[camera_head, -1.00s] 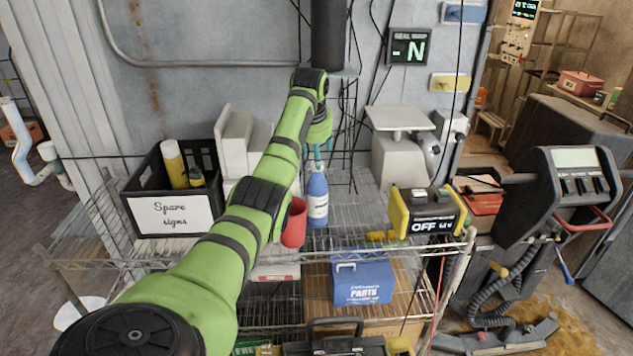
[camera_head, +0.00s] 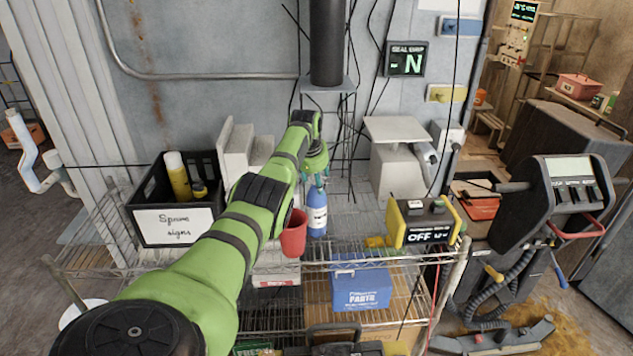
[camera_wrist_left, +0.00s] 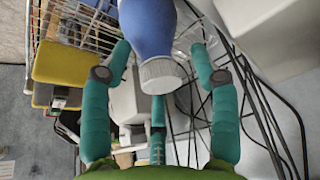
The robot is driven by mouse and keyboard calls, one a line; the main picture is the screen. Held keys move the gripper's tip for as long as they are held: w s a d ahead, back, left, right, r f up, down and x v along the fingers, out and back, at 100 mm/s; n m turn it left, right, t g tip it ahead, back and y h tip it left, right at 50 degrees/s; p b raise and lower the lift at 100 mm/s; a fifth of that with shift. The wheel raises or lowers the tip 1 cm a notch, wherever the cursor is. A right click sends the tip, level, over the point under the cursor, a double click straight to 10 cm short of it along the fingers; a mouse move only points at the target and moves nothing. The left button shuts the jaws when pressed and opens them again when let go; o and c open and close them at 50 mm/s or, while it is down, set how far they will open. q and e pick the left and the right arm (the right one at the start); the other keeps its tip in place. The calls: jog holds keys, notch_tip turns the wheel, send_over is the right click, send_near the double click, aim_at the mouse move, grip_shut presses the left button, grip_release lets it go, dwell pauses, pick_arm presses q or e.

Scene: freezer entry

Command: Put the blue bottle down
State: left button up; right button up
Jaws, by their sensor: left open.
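The blue bottle (camera_head: 317,215) with a pale label stands upright on the top wire shelf (camera_head: 345,245), just right of a red cup (camera_head: 293,234). My left gripper (camera_head: 318,181) is above it, with its teal fingers around the bottle's top. In the left wrist view the bottle's blue body (camera_wrist_left: 148,28) and white ribbed cap (camera_wrist_left: 162,75) lie between the spread fingers of the gripper (camera_wrist_left: 160,50). Gaps show beside the cap, so the gripper is open. Whether a fingertip touches the body is hard to tell. My right gripper is not in view.
A black crate (camera_head: 134,196) marked "Spare signs" is at the left. A white scale (camera_head: 397,165) stands behind right, and a yellow-black device (camera_head: 428,234) reading OFF sits at the front right. A blue parts box (camera_head: 362,288) is on the lower shelf.

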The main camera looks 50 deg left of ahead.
pick_arm(q)
grip_shut()
jog(key=shift+r, duration=0.15)
